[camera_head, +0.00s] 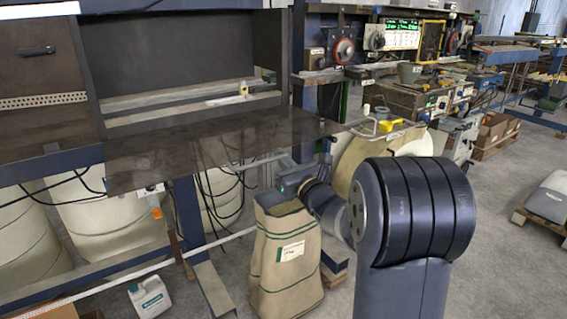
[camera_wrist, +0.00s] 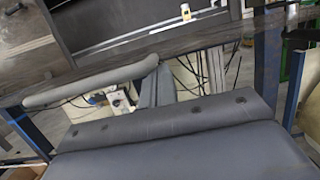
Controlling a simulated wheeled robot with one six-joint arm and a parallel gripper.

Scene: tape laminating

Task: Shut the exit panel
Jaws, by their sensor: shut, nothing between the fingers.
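The exit panel (camera_head: 200,145) is a dark, flat panel. In the head view it juts out about level below the open dark bay of the machine. It stands open. In the wrist view it is a dark band (camera_wrist: 200,42) slanting across the upper part. My gripper (camera_head: 298,184) is low, beside the panel's right end in the head view, and above the brown sack. It is shut and holds nothing. Its fingertips are small and hard to make out. I cannot tell whether it touches the panel.
A brown paper sack (camera_head: 285,255) stands on the floor below my gripper. A white jug (camera_head: 150,297) stands left of it. Blue frame posts (camera_head: 188,215) and hanging black cables are under the panel. A shut dark door (camera_head: 40,60) is at left.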

